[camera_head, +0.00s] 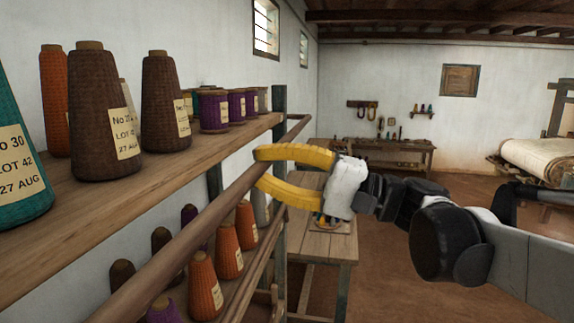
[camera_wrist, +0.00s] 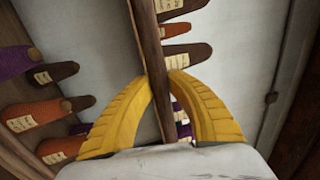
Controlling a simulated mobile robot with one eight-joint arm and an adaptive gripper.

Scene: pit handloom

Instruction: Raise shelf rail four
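A long brown wooden rail (camera_head: 195,228) runs along the front of the shelving, from the lower left up to the post at the far end. My gripper (camera_head: 261,167) has yellow curved fingers and reaches in from the right near the rail's far part. In the wrist view the rail (camera_wrist: 150,40) passes between the two fingertips (camera_wrist: 158,76), which close in on it from both sides and appear to touch it. Part of the rail is hidden by the fingers and palm. Which number this rail carries does not show.
The upper wooden shelf (camera_head: 130,190) holds several thread cones, with brown cones (camera_head: 103,115) near its edge. Orange cones (camera_head: 205,285) stand on the lower shelf. A wooden table (camera_head: 325,247) stands just beyond. The floor (camera_head: 400,285) on the right is largely clear.

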